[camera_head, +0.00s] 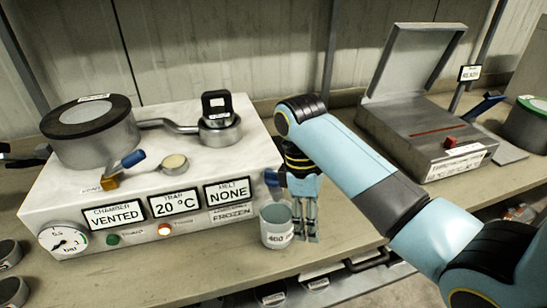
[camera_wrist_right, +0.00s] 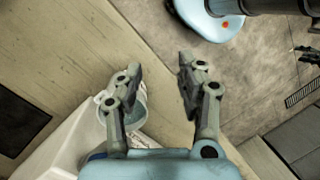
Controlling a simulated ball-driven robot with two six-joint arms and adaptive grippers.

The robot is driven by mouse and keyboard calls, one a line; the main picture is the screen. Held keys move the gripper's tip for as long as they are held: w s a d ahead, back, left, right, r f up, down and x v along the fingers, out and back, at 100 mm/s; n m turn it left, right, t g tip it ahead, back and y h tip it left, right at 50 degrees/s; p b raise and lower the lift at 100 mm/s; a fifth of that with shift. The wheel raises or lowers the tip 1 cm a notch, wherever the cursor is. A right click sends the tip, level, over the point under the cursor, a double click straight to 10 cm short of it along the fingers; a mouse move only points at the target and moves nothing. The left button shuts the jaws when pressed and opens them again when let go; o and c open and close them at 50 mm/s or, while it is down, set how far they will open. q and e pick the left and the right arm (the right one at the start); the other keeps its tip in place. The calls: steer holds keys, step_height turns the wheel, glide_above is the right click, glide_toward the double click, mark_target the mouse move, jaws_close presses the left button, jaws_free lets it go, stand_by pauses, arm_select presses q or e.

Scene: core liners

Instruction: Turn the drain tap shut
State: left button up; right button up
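A white machine (camera_head: 180,180) stands on the bench at left. A small blue handle (camera_head: 272,177) shows at its right side, above a grey-blue cup (camera_head: 277,238); it may be the drain tap, but my right arm partly hides it. Another blue-handled tap with a brass body (camera_head: 122,168) sits on the machine's top front; its tag is unreadable. My right gripper (camera_head: 305,222) points down just right of the cup. In the right wrist view its fingers (camera_wrist_right: 158,70) are apart and empty, with the cup (camera_wrist_right: 136,112) beside the left finger.
A round chamber (camera_head: 95,130) and a small capped pot (camera_head: 220,130) sit on the machine, joined by a pipe. Its displays (camera_head: 174,203) read vented, 20 °C and none. A grey box with a raised lid (camera_head: 425,125) stands right. The bench front edge is close to the cup.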

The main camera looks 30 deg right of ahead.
mark_target(273, 171)
steer(key=w+r+t, duration=0.1)
steer(key=w+r, duration=0.7)
steer(key=w+r+t, duration=0.1)
steer(key=w+r, duration=0.2)
steer(key=w, duration=0.2)
steer(key=shift+r+t, duration=0.3)
steer(key=shift+r, duration=0.1)
arm_select(q)
step_height(273, 171, up, 3)
steer(key=shift+f+p, duration=0.1)
steer(key=shift+p, duration=0.8)
arm_select(e)
step_height(273, 171, down, 7)
steer(key=shift+f, duration=0.1)
jaws_close()
